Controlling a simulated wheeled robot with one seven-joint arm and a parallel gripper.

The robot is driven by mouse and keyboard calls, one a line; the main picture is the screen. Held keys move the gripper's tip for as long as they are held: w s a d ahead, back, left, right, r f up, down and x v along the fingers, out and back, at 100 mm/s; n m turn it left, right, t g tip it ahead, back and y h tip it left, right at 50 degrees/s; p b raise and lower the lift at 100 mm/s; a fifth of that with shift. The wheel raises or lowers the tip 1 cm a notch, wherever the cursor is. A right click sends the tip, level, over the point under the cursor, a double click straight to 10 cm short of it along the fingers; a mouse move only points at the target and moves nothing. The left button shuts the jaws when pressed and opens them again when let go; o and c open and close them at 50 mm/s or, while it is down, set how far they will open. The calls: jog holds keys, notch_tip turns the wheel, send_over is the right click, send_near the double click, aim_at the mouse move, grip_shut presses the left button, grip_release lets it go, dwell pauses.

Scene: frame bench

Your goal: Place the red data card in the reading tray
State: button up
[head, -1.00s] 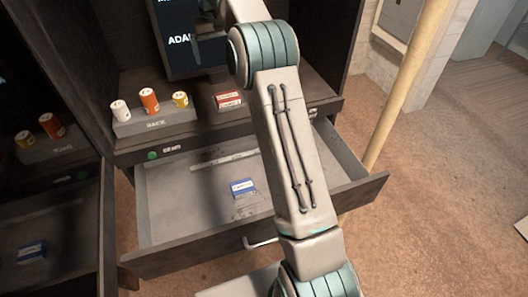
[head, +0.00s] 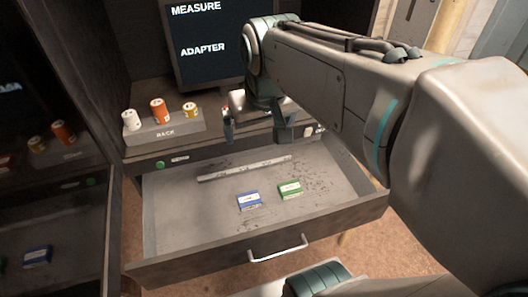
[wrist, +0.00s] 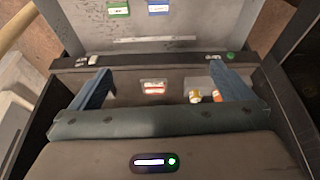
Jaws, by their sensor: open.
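The red data card (wrist: 153,87) lies flat on the dark bench top in the wrist view, between my fingers in the picture. In the head view my arm and gripper hide it. My gripper (head: 253,125) is open and empty above the bench top, fingers pointing down; it also shows in the wrist view (wrist: 160,90). The gap between fingers and card cannot be judged. An open grey drawer (head: 185,225) below the bench top holds a blue card (head: 249,201) and a green card (head: 290,190). No part is clearly labelled as the reading tray.
A grey rack (head: 165,132) with white, orange and yellow canisters stands left of my gripper. A dark screen (head: 205,45) reading "MEASURE" and "ADAPTER" stands behind. A pale strip (head: 245,169) lies at the drawer's back. The drawer's left part is bare.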

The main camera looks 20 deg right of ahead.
jog(key=s+f, duration=0.5)
jog(key=s, duration=0.2)
jog(key=shift+s+f+t, duration=0.15)
jog(key=shift+s+t, duration=0.15)
jog(key=shift+s, duration=0.05)
dwell(0.6)
